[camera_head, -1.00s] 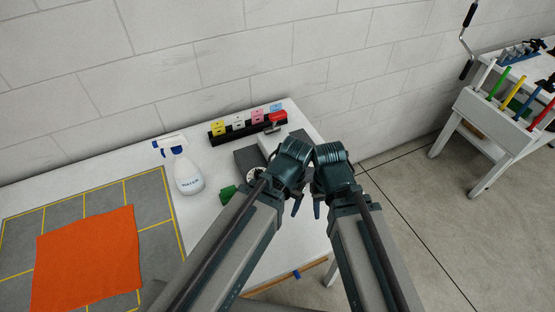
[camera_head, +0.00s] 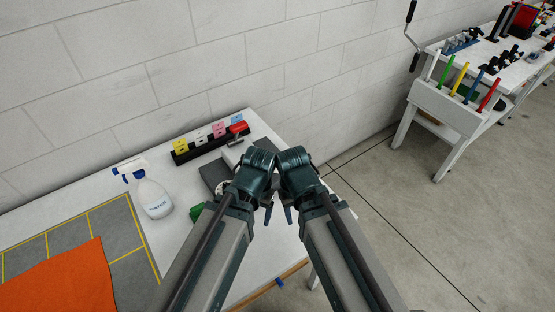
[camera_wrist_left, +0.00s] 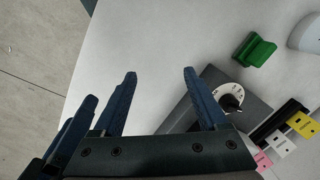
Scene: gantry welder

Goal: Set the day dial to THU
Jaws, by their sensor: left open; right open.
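The day dial is a white round plate (camera_wrist_left: 231,93) with a dark knob, on a grey box (camera_wrist_left: 212,82) on the white table. It shows in the left wrist view, right of my left gripper (camera_wrist_left: 159,76), which is open and empty. In the head view the dial (camera_head: 222,187) is mostly hidden behind my left arm, and its lettering is too small to read. My left gripper (camera_head: 267,208) points down over the table's right part, apart from the dial. My right gripper (camera_head: 288,211) is beside it, open and empty.
A green block (camera_head: 196,211) is by the dial box. A black rack (camera_head: 205,149) with coloured cards, a red-topped item (camera_head: 238,127) and a spray bottle (camera_head: 152,195) stand behind and left. An orange cloth (camera_head: 62,281) lies front left. Another bench (camera_head: 455,118) stands right across open floor.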

